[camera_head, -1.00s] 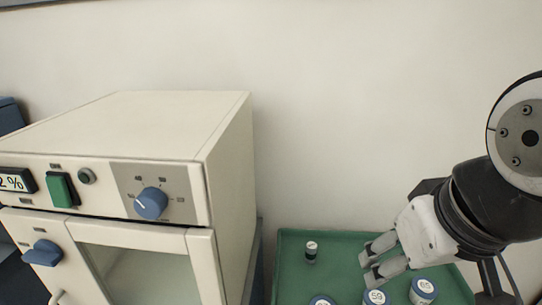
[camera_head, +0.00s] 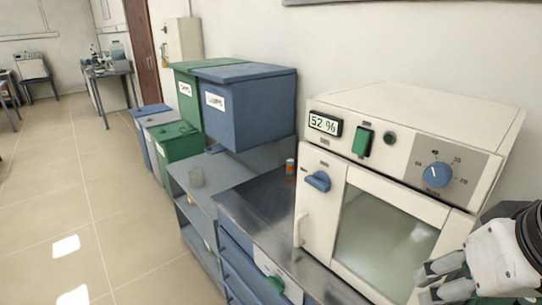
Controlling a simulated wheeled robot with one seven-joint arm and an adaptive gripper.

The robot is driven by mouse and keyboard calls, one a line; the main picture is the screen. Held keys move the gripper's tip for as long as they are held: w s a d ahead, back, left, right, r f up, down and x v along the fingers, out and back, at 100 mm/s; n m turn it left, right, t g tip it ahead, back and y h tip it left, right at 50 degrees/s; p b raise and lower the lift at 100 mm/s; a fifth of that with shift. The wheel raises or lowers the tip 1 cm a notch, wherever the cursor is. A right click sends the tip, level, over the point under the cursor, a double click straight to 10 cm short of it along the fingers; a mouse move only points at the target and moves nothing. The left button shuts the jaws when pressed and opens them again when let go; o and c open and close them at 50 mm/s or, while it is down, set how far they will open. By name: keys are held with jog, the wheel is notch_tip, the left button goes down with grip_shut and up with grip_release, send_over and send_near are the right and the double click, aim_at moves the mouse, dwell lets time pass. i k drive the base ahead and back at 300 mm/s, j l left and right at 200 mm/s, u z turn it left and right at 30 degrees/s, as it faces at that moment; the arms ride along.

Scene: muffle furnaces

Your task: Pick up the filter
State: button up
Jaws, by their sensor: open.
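I cannot make out anything that is clearly the filter. A small orange and grey cylinder (camera_head: 290,167) stands upright on the steel top beside the white oven; it is too small to identify. My gripper (camera_head: 424,285) is open at the lower right, in front of the oven door. Its fingers are apart with nothing seen between them.
The white oven (camera_head: 415,115) reads 52 % and its door is closed. Its steel-topped blue cabinet (camera_head: 262,197) has a clear strip left of the oven. Blue (camera_head: 247,110) and green lidded boxes stand behind. Open tiled floor (camera_head: 60,190) lies at left.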

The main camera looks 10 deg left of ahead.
aim_at(290, 161)
jog(key=u, duration=0.3)
jog(key=i+j+z, duration=0.1)
jog(key=j+z, duration=0.3)
jog(key=j, duration=0.5)
jog(key=j+z, duration=0.4)
jog(key=j, duration=0.5)
jog(key=i+j+z, duration=0.15)
jog(key=j, duration=0.4)
jog(key=i+j+z, duration=0.15)
jog(key=j, duration=0.4)
jog(key=i+j+z, duration=0.2)
jog(key=j, duration=0.35)
jog(key=i+j+z, duration=0.15)
jog(key=j, duration=0.45)
jog(key=i+j+z, duration=0.15)
jog(key=j, duration=0.45)
jog(key=j+z, duration=0.15)
jog(key=j, duration=0.5)
jog(key=i, duration=0.05)
